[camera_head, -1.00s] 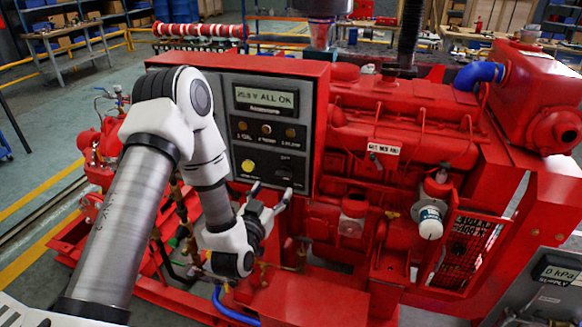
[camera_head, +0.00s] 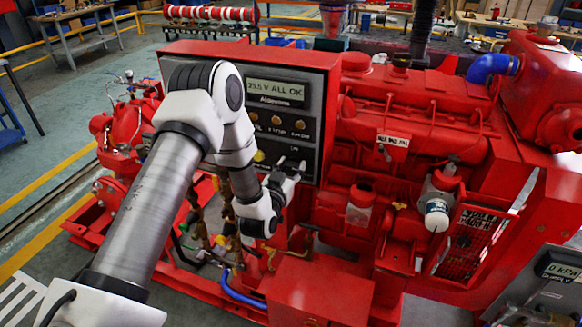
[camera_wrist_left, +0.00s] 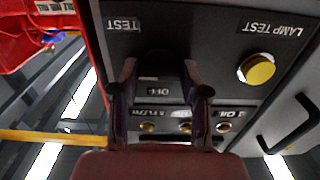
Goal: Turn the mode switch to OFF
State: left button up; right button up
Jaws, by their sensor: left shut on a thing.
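The grey control panel (camera_head: 305,125) in its red cabinet faces me, with a lit display reading ALL OK. The mode switch (camera_wrist_left: 160,68) is a dark knob low on the panel; in the left wrist view it is between my fingers, mostly hidden in shadow. An OFF label (camera_wrist_left: 158,91) and a TEST label (camera_wrist_left: 122,25) show upside down beside it. My left gripper (camera_head: 291,166) is at the panel's lower right, shut on the switch; its fingers (camera_wrist_left: 160,80) stand on either side of it. The switch's exact angle is hard to tell. My right gripper is not in view.
A yellow lamp test button (camera_wrist_left: 257,69) sits beside the switch, close to my fingers. Several small round lamps (camera_head: 277,121) line the panel above. The red engine (camera_head: 410,120) fills the space right of the cabinet. Another grey panel (camera_head: 550,285) stands at lower right.

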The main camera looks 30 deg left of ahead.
pick_arm(q)
jog(key=n+b, duration=0.2)
jog(key=b, duration=0.1)
jog(key=shift+f, duration=0.2)
jog(key=shift+a+n+b, duration=0.2)
jog(key=shift+n+b, duration=7.5)
jog(key=shift+b, duration=0.1)
jog(key=o, duration=1.1)
jog(key=shift+o, duration=0.2)
jog(key=shift+s, duration=0.1)
